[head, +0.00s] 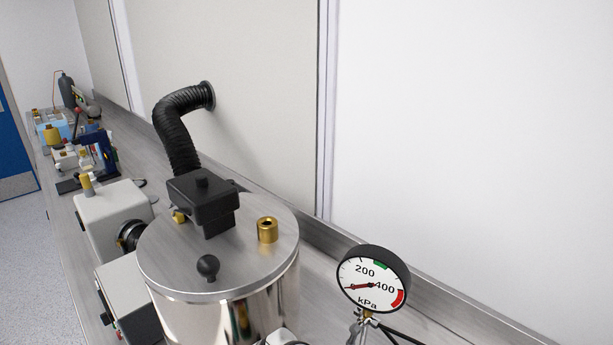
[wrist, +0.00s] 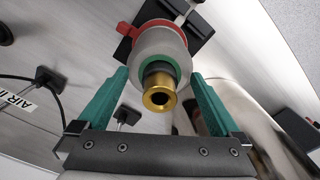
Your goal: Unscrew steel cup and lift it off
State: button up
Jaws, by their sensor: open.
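In the wrist view, a pale grey round cup-like part (wrist: 159,42), which I take to be the steel cup, is between and just beyond my gripper's tips. It has a green inner ring, and a brass nozzle (wrist: 159,95) with a dark hole points toward the camera from its middle. My gripper (wrist: 161,76) is open, its two green fingers on either side of the nozzle, with visible gaps. I cannot tell how deep the cup lies between the fingers. I cannot make out the cup or my gripper in the head view.
A red collar or lever (wrist: 125,30) and a black block (wrist: 190,22) lie behind the cup. In the head view, a shiny chamber (head: 165,270) has a black knob (head: 208,267) and brass fitting (head: 267,230); a pressure gauge (head: 372,279) stands at its right.

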jog(key=m, duration=2)
jog(key=shift+d, duration=0.1)
grip_shut()
